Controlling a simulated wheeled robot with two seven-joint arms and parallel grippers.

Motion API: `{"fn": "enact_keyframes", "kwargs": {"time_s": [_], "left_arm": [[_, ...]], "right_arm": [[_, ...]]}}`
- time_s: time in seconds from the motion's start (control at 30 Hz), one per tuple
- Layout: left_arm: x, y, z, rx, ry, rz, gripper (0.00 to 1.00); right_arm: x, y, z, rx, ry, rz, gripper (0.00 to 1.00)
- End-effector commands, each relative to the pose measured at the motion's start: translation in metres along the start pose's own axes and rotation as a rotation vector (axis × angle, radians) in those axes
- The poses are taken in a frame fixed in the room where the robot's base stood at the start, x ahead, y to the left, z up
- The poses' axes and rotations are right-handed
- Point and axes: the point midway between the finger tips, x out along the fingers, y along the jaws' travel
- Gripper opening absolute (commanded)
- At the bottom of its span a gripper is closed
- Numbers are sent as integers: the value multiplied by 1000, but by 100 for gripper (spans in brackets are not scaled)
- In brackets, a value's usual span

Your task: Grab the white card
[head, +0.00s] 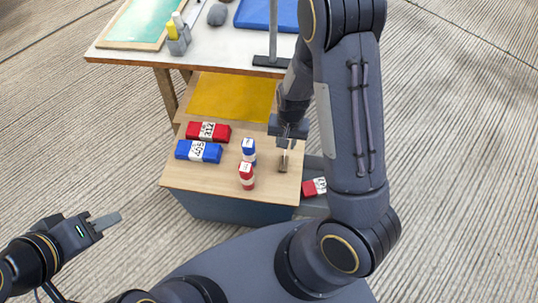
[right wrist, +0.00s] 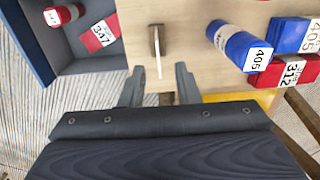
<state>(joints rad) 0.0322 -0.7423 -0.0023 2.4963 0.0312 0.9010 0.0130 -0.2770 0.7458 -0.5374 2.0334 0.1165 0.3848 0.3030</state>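The white card (right wrist: 159,66) shows as a thin pale edge-on strip, standing in a small brownish holder (right wrist: 154,40) on the wooden tabletop. In the head view the holder (head: 283,166) is near the table's right edge, and my right gripper (head: 289,132) is just above and behind it. In the right wrist view my right gripper (right wrist: 159,80) has its two fingers apart, one on each side of the card's line, with no visible contact. My left gripper (head: 106,221) is far off at the lower left, over the floor; its finger gap is not clear.
Blue (head: 248,150) and red (head: 246,176) cylinders stand left of the holder. Red (head: 208,131) and blue (head: 198,151) labelled boxes lie farther left. A yellow mat (head: 232,97) is behind. A lower bin holds another red box (head: 314,187). A taller white table (head: 208,50) stands at the back.

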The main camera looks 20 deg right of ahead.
Motion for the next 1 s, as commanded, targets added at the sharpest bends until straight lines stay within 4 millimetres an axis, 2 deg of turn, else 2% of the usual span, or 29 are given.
{"fn": "enact_keyframes", "kwargs": {"time_s": [0.03, 0.43, 0.7, 1.0], "left_arm": [[3, -1, 2, 0, 0, 0, 36], [10, -5, 5, 0, 0, 0, 36], [16, -7, 8, 0, 0, 0, 36], [16, -7, 8, 0, 0, 0, 36]], "right_arm": [[11, 2, -1, -2, 2, 20, 29], [54, 7, -4, 1, 6, 39, 29], [91, 11, -7, -1, 5, 37, 29], [95, 10, -7, -1, 7, 36, 29]]}}
